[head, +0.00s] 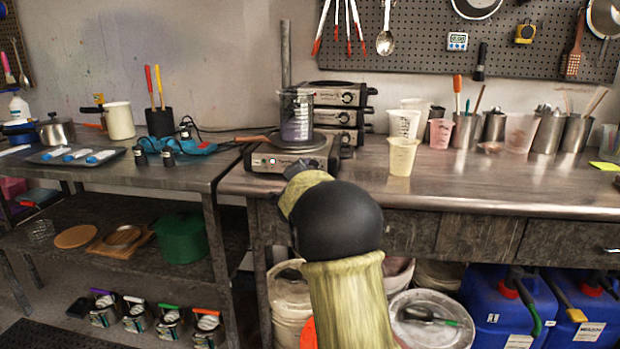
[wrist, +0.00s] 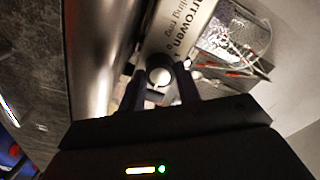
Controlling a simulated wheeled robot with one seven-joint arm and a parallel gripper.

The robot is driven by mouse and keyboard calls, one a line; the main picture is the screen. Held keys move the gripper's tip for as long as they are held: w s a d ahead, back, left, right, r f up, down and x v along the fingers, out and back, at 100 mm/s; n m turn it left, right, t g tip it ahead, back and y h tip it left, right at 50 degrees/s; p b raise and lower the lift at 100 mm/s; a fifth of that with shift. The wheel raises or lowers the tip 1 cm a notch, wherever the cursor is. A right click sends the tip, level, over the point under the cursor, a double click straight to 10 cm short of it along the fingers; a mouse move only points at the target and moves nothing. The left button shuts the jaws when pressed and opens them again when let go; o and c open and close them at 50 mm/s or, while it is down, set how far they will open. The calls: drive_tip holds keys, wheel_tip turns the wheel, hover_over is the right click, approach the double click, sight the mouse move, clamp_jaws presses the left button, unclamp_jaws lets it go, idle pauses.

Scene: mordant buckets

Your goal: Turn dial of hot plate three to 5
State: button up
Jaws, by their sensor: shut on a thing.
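A hot plate (head: 262,160) stands at the left end of the grey bench, with a glass beaker (head: 296,118) of greyish-purple liquid on it. My arm reaches to its front and hides part of the front face. In the wrist view, the front panel (wrist: 182,32) carries printed lettering. The dial's mark and scale figures are not readable, nor is any number on the hot plate.
More hot plates (head: 338,95) are stacked behind. Pale cups (head: 402,157) and metal tins (head: 466,131) stand to the right; the front right of the bench is clear. A lower side table (head: 95,172) stands left. Buckets (head: 432,318) and blue jugs (head: 497,312) sit below.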

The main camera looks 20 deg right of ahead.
drive_tip(key=shift+a+f+m, duration=0.1)
drive_tip(key=shift+f+m, duration=0.15)
drive_tip(key=shift+m, duration=0.05)
drive_tip(key=o, duration=0.7)
drive_tip(key=shift+r, duration=0.1)
